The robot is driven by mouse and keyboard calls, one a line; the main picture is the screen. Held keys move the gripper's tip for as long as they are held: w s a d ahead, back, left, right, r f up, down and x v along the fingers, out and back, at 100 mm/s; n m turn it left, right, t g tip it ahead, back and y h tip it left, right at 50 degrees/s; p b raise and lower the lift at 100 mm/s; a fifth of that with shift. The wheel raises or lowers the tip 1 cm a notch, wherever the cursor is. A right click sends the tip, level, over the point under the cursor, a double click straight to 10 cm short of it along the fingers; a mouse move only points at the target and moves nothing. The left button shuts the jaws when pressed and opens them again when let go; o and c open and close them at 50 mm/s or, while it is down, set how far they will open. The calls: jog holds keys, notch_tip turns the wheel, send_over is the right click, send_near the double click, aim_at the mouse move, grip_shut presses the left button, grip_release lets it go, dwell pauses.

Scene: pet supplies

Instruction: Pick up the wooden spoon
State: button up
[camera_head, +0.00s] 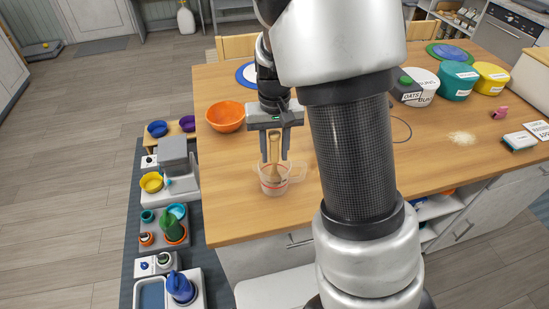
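The wooden spoon (274,150) stands upright in a clear measuring cup (273,188) with red markings, near the left front of the wooden table. Its lower end is inside the cup. My gripper (275,158) points down over the cup, with one finger on each side of the spoon. The fingers are apart, and a narrow gap seems to show between them and the spoon. The fingertips are just above the cup's rim.
An orange bowl (226,116) stands left of my gripper. Tubs, including a teal one (454,82), and a sponge (519,142) are at the right. Low stands with bowls and bottles line the table's left side. My arm hides the table's middle.

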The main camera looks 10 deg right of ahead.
notch_tip(320, 180, down, 2)
jog(key=shift+f, duration=0.2)
grip_shut()
jog(key=shift+r, duration=0.1)
